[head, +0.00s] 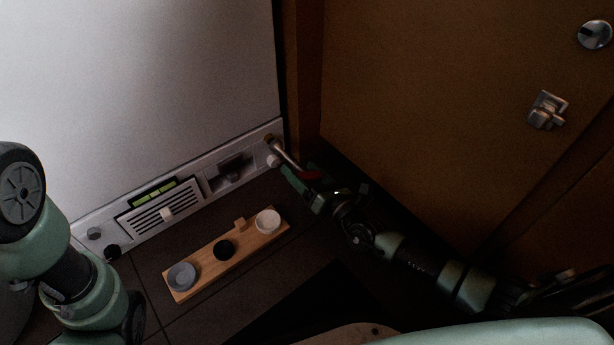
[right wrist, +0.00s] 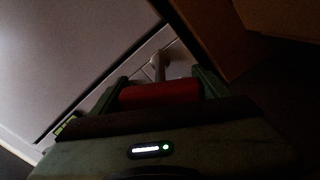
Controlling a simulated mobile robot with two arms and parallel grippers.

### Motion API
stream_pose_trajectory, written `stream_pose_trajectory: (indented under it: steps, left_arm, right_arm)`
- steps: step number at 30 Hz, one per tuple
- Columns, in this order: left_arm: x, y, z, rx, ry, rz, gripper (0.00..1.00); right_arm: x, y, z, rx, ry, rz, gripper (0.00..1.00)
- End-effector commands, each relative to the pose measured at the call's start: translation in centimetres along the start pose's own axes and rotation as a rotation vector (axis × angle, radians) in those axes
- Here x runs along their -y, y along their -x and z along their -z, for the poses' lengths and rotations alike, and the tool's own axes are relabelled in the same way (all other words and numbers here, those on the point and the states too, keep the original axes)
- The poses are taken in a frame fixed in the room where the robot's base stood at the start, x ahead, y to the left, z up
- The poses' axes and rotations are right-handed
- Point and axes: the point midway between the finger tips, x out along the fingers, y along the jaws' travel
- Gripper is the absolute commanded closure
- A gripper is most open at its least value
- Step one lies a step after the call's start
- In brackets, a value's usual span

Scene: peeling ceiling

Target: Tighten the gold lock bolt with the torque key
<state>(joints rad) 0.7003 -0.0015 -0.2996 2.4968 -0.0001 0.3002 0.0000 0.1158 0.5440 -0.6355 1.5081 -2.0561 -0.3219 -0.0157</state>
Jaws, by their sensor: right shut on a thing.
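The torque key has a red handle (head: 308,175) and a metal shaft (head: 287,156). My right gripper (head: 303,178) is shut on the red handle, and the shaft points up and left to the right end of the pale panel. The gold lock bolt (head: 269,138) shows as a small brownish-gold spot there. The key's tip is at or very near it; I cannot tell whether it is seated. In the right wrist view, the red handle (right wrist: 160,92) lies between both fingers and the shaft (right wrist: 158,67) runs away to the panel. The bolt is not clear there. My left gripper is out of view; only its arm shows.
The panel (head: 205,163) has a vent, a green-yellow level strip (head: 154,192), a dark recess (head: 232,168) and knobs. A wooden tray (head: 206,267) with round cups lies on the tiled floor in front. A brown wooden door (head: 430,100) stands close on the right.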

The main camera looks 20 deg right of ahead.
Motion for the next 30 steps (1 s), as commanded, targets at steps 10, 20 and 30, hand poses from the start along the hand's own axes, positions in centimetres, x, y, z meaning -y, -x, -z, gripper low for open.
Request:
stream_pose_trajectory:
  steps: [10,20,30]
  left_arm:
    - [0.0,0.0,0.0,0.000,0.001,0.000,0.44]
    - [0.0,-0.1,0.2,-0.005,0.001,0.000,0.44]
    - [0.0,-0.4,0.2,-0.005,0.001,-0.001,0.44]
  right_arm:
    - [-0.1,-0.1,-0.1,0.002,0.000,-0.001,0.95]
    - [0.0,0.5,-0.1,0.000,0.001,-0.001,0.95]
    - [0.0,2.9,-0.1,0.000,0.000,-0.001,0.95]
